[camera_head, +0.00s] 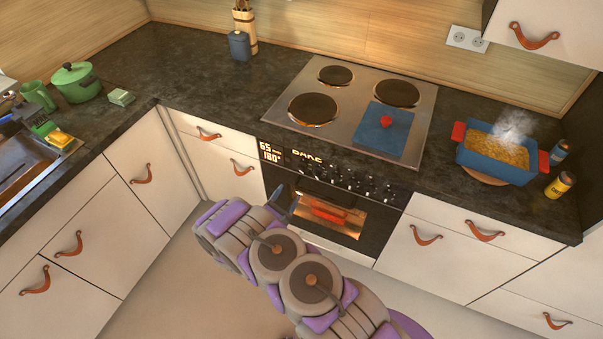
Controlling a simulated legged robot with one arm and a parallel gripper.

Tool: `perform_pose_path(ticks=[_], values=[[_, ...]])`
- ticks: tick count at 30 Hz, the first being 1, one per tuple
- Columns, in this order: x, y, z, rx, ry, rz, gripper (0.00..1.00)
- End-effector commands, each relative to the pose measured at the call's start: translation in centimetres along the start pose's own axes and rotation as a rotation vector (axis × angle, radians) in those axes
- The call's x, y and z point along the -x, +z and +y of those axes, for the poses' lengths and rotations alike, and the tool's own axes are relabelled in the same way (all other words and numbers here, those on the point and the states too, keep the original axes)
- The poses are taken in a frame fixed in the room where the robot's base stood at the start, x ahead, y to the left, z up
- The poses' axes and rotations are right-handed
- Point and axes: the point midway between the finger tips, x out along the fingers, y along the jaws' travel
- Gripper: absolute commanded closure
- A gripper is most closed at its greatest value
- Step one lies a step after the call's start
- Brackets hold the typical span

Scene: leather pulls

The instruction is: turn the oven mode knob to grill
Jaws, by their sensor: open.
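The oven (325,208) is set under the hob, with a lit window and a dark front panel. Its display (271,152) reads what looks like 65 and 180°. The word BAKE (306,157) is lit beside it. Several small knobs (362,184) run along the panel to the right; I cannot tell which is the mode knob or where it points. My gripper (284,203) is in front of the oven's left side, below the panel and apart from the knobs. It is open and small in view, partly hidden by my arm, with nothing seen in it.
A green pot (75,83) stands at left. Leather-pull drawers flank the oven. The floor at left is clear.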

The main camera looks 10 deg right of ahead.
Motion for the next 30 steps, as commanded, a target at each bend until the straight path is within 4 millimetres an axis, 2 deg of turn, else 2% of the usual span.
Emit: perform_pose_path(ticks=[15,21,30], values=[[-10.2,0.3,-0.4,-0.008,-0.002,-0.003,0.36],[-12.1,0.1,-0.1,-0.003,0.0,-0.001,0.36],[-12.5,0.0,0.1,0.001,0.002,0.0,0.36]])
